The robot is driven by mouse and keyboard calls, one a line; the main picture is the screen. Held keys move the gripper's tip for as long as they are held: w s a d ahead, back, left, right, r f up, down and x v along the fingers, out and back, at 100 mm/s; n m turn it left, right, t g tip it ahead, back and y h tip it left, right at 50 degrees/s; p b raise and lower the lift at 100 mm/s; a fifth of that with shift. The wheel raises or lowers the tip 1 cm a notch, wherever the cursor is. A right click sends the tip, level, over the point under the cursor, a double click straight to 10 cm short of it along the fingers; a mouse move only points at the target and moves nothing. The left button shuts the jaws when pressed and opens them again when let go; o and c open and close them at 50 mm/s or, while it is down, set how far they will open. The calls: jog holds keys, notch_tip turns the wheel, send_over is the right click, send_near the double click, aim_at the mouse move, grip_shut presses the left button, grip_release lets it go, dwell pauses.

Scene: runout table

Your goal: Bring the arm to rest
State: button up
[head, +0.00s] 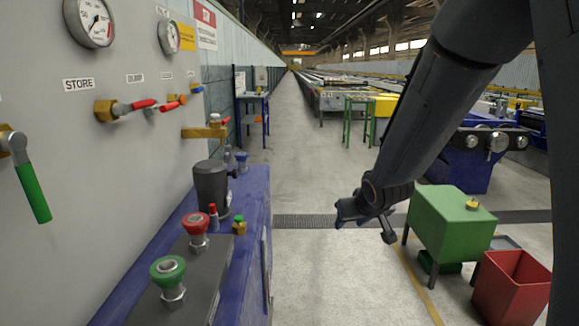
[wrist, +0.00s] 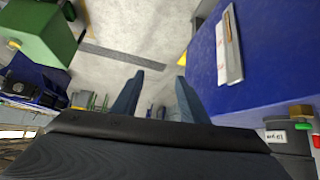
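My gripper (head: 364,230) hangs at the end of my dark arm, right of centre in the head view, over the open floor. In the wrist view my gripper (wrist: 160,76) shows two blue-grey fingers spread apart with only floor between them. It is open and empty, and it touches nothing that I can see. My arm comes down from the upper right of the head view, with its upper part cut off by the frame edge.
A grey valve panel (head: 70,170) and blue cabinet (head: 256,215) stand left. A green box on legs (head: 447,222) and red bin (head: 512,287) stand right of my gripper. Open floor (head: 330,275) lies between, with a long runout table (head: 335,98) beyond.

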jog(key=s+d+m+g+p, duration=0.2)
jog(key=s+g, duration=0.6)
jog(key=s, duration=2.2)
jog(key=shift+d+f+h+p, duration=0.3)
jog(key=shift+d+h+p, duration=0.1)
jog(key=shift+p, duration=0.1)
